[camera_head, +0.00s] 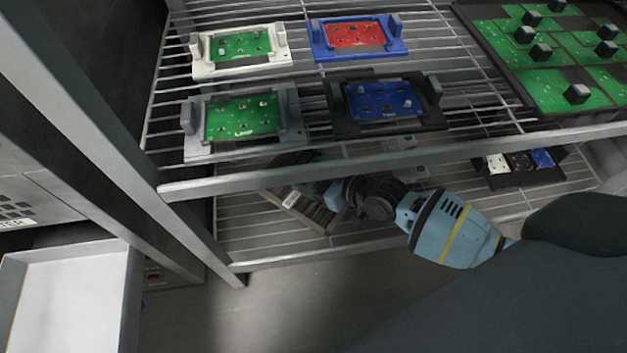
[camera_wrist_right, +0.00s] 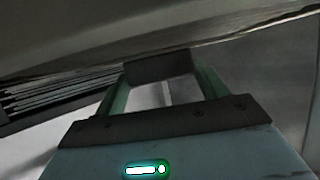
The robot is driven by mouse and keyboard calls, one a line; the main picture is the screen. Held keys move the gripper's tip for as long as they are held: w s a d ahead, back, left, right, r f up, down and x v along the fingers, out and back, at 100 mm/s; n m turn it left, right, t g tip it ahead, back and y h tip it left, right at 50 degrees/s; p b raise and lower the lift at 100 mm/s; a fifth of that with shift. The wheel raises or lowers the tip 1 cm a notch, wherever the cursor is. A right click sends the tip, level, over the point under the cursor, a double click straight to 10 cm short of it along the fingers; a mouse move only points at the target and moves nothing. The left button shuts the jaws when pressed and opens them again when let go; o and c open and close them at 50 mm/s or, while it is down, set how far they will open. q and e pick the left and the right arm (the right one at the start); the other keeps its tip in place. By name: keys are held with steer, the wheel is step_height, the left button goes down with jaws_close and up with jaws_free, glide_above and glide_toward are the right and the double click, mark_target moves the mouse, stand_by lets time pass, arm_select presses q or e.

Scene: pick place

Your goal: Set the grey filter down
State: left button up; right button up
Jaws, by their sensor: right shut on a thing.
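My right arm reaches in from the right of the head view to the lower shelf (camera_head: 270,238), under the upper shelf's front rail. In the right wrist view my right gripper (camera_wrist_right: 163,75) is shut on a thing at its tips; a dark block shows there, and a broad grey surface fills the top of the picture. I cannot tell which of these is the grey filter. In the head view the fingertips are hidden. A tilted, slatted grey-brown object (camera_head: 318,216) lies beside my wrist; I cannot tell whether it is held. My left gripper is not in view.
The upper shelf (camera_head: 310,88) carries several circuit boards in white, blue, grey and black holders, and a large black tray (camera_head: 492,62) of green boards. A dark box (camera_head: 520,178) stands at the lower shelf's right. A white tray (camera_head: 65,300) is at lower left.

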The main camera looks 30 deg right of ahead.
mark_target(314, 183)
steer(key=shift+f+b, duration=0.7)
steer(key=shift+f, duration=0.65)
steer(key=shift+f, duration=0.15)
steer(key=o, duration=1)
steer(key=shift+r, duration=0.2)
steer(key=p+v, duration=0.5)
steer(key=v, duration=0.6)
steer(key=shift+s, duration=0.1)
steer(key=shift+s+d+r, duration=0.15)
steer(key=shift+s+d, duration=0.05)
steer(key=shift+s, duration=0.15)
